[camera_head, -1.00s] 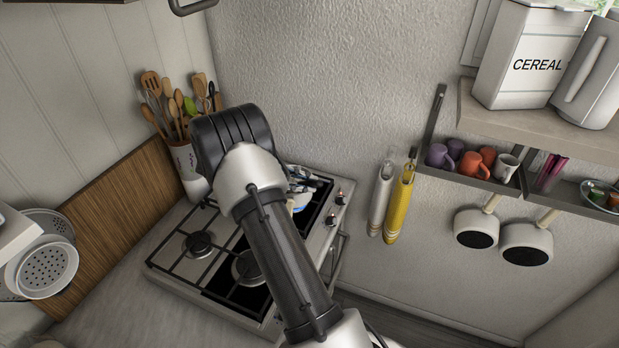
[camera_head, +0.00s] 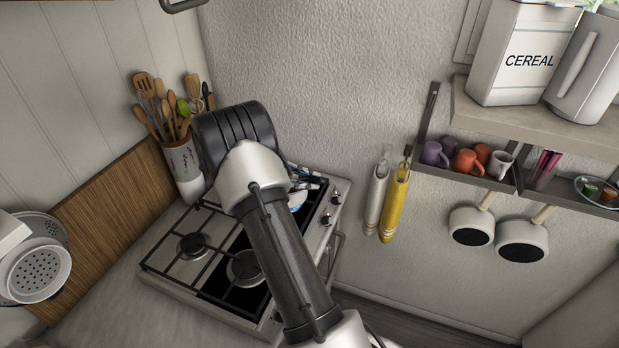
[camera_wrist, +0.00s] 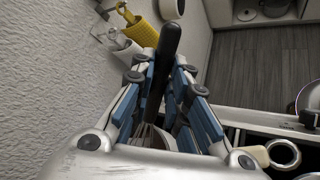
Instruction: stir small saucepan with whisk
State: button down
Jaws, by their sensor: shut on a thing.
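The whisk has a dark handle (camera_wrist: 170,42) and thin metal wires (camera_wrist: 150,134). In the wrist view the handle stands between the blue-padded fingers of my gripper (camera_wrist: 168,82), which is shut on it. In the head view my gripper (camera_head: 306,182) shows only partly behind my arm, over the back of the stove. A white and blue piece (camera_head: 298,200) shows below it on the stove, perhaps the small saucepan. My arm hides most of it, so I cannot tell whether the whisk is inside it.
The gas stove (camera_head: 170,262) has bare front burners. A utensil crock (camera_head: 183,165) stands at its back left. Silver and yellow hanging items (camera_head: 395,205), two hanging pans (camera_head: 472,226) and a mug shelf (camera_head: 465,175) are on the wall to the right.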

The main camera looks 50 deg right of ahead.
aim_at(319, 179)
dwell(0.5)
jog(key=s+r+p, duration=0.1)
jog(key=s, duration=0.1)
jog(key=s+a+r+p, duration=0.1)
jog(key=r, duration=0.1)
jog(key=shift+s+r, duration=0.1)
jog(key=shift+s, duration=0.25)
jog(key=s+a+r+p, duration=0.1)
jog(key=s+r+p, duration=0.1)
jog(key=s+r, duration=0.2)
jog(key=shift+s+a+r, duration=0.15)
jog(key=shift+s, duration=0.65)
jog(key=shift+r, duration=0.1)
notch_tip(319, 179, up, 4)
jog(key=p, duration=0.2)
jog(key=shift+p, duration=0.4)
jog(key=shift+w+f, duration=0.1)
jog(key=shift+f, duration=0.1)
